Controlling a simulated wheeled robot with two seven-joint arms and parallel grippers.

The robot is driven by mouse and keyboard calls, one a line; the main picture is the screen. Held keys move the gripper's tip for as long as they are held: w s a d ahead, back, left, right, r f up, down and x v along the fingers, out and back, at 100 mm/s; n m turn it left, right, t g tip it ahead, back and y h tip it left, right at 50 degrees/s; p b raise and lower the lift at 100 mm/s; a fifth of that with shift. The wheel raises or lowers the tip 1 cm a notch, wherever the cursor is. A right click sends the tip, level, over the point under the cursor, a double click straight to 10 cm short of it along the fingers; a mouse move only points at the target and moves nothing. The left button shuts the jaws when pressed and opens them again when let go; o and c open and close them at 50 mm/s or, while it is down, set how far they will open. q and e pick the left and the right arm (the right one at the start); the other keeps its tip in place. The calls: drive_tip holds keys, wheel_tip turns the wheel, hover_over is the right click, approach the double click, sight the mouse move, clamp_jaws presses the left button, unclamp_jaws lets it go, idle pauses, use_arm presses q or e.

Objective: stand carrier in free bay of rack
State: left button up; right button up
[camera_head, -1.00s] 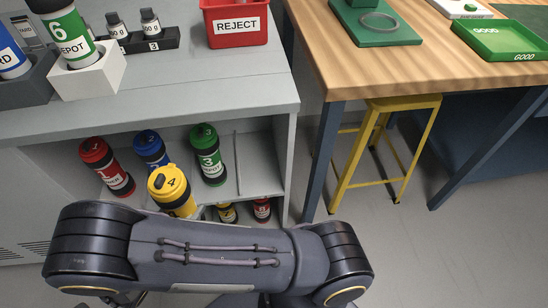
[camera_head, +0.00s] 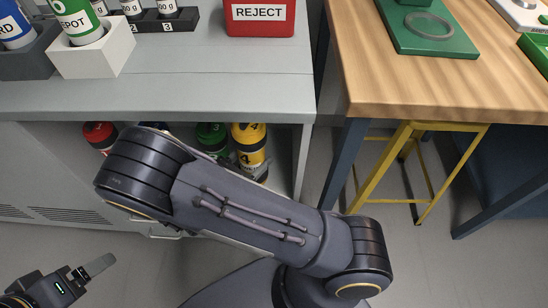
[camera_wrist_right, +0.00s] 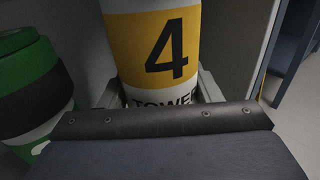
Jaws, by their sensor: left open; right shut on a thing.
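The yellow number 4 carrier (camera_head: 250,146) is inside the rack under the grey bench, right of the green carrier (camera_head: 211,138). It looks close to upright. In the right wrist view the carrier (camera_wrist_right: 158,45) shows its big 4, with my right gripper (camera_wrist_right: 160,92) shut on it, one finger on each side. The carrier's base is hidden, so I cannot tell whether it touches the rack floor. A red carrier (camera_head: 99,136) shows at the left of the rack; my right arm hides most of the middle. My left gripper (camera_head: 98,266) is open and empty at the lower left.
The rack's right side wall (camera_head: 303,160) stands just right of the yellow carrier. The bench top (camera_head: 190,85) overhangs it. A yellow stool (camera_head: 420,170) and a wooden table (camera_head: 440,90) are at the right. The green carrier (camera_wrist_right: 35,90) is close left in the wrist view.

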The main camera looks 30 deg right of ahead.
drive_tip(key=s+x, duration=0.1)
drive_tip(key=x, duration=0.5)
drive_tip(key=f+b, duration=0.1)
drive_tip(key=f, duration=0.1)
drive_tip(key=f+b, duration=0.2)
drive_tip(key=d+f+b, duration=0.1)
drive_tip(key=f, duration=0.2)
drive_tip(key=shift+w, duration=0.25)
drive_tip(key=shift+d+f, duration=0.1)
drive_tip(key=shift+d, duration=0.05)
drive_tip(key=shift+f+b, duration=0.1)
drive_tip(key=shift+b, duration=0.2)
drive_tip(key=o, duration=1)
